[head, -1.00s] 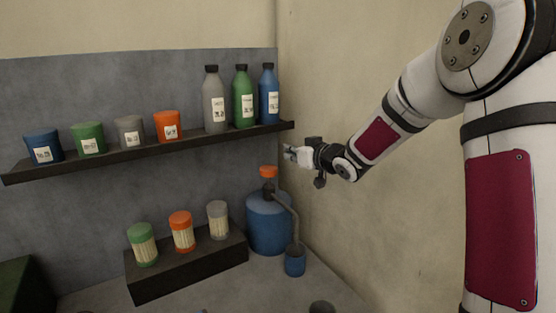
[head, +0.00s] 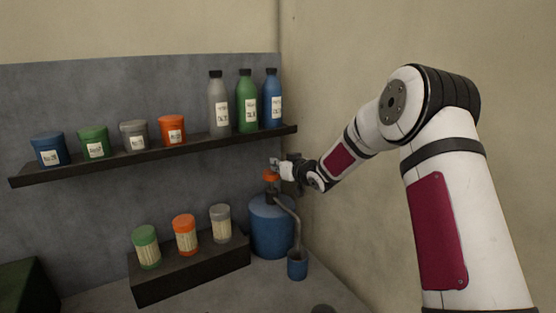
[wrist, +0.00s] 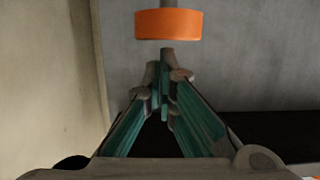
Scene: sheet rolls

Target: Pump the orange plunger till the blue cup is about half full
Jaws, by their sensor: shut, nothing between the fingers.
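The orange plunger (head: 270,177) sits on top of the blue pump bottle (head: 272,230) in the corner. The blue cup (head: 297,266) stands at the bottle's right front, under the end of the grey spout (head: 296,225). Its fill level is not readable. My gripper (head: 275,164) is just above the plunger in the head view, its fingers shut and empty. In the wrist view the shut fingertips (wrist: 164,62) point at the orange plunger (wrist: 167,24), with a small gap seen between them. I cannot tell for sure if they touch.
A dark shelf (head: 190,147) holding several tubs and bottles runs above and left of the pump. A dark block (head: 190,272) with three lidded jars stands left of the bottle. The wall (head: 400,50) is close on the right.

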